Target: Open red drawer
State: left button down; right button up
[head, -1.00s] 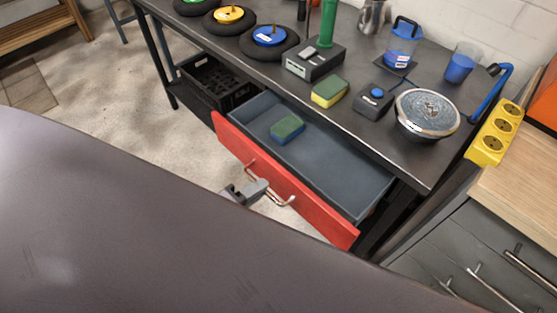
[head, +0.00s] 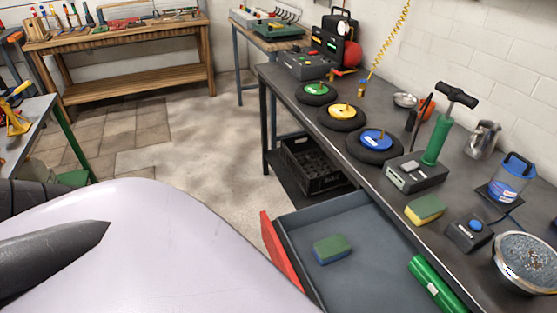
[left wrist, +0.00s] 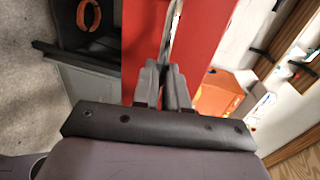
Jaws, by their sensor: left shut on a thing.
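The red drawer is open under the dark workbench. Its red front (head: 283,254) shows at the lower middle of the head view, partly hidden by my own body, and its grey tray (head: 375,240) extends out from the bench. A green and blue sponge (head: 332,249) and a green cylinder (head: 436,284) lie in it. In the left wrist view the red front (left wrist: 200,40) fills the middle, with its metal handle (left wrist: 173,32) upright in the picture. My left gripper (left wrist: 171,70) is shut on the handle. The head view shows neither gripper.
The workbench (head: 440,190) holds weight discs, a green pump (head: 438,140), a yellow sponge (head: 426,209), a blue-button box (head: 468,232) and a bowl (head: 526,262). A black crate (head: 312,165) stands beneath it. Concrete floor (head: 215,170) is clear left of the drawer.

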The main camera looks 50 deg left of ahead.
pick_arm(q)
jog(key=c, duration=1.2)
grip_release()
jog(key=shift+v, duration=3.55)
